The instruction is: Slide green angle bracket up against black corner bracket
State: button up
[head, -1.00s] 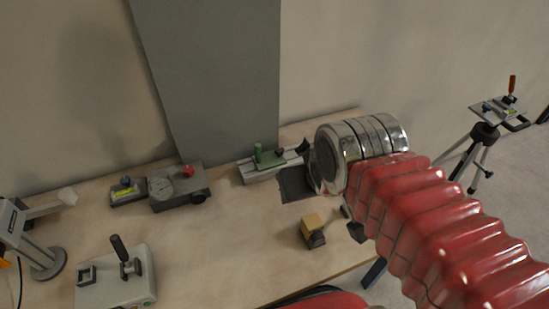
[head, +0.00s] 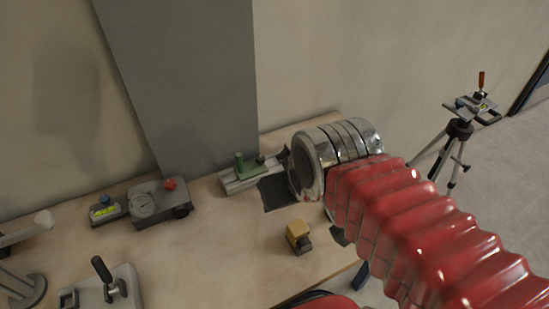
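The green angle bracket (head: 252,171), with a short green post, sits on a pale grey rail (head: 236,186) at the back of the bench. A small dark knob shows at its right end. A dark piece (head: 284,156) shows near the rail's right end, beside my wrist. I cannot tell if it is the black corner bracket or part of my gripper. My gripper (head: 278,192) is mostly hidden behind my silver wrist; a dark flat part of it shows just right of and in front of the rail. Its opening and any contact are hidden.
A yellow-topped block (head: 298,234) stands in front of the rail. A grey dial device (head: 158,205) and a small level (head: 106,209) stand left. A lever box (head: 110,290) is at front left. A tripod (head: 457,140) stands beyond the bench at right. Bench middle is clear.

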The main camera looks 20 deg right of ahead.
aim_at(245, 170)
jog(key=u, duration=0.25)
jog(key=k, duration=0.7)
jog(key=u, duration=0.6)
jog(key=k, duration=0.65)
jog(key=u, duration=0.45)
jog(key=i, duration=1.45)
jog(key=z, duration=0.55)
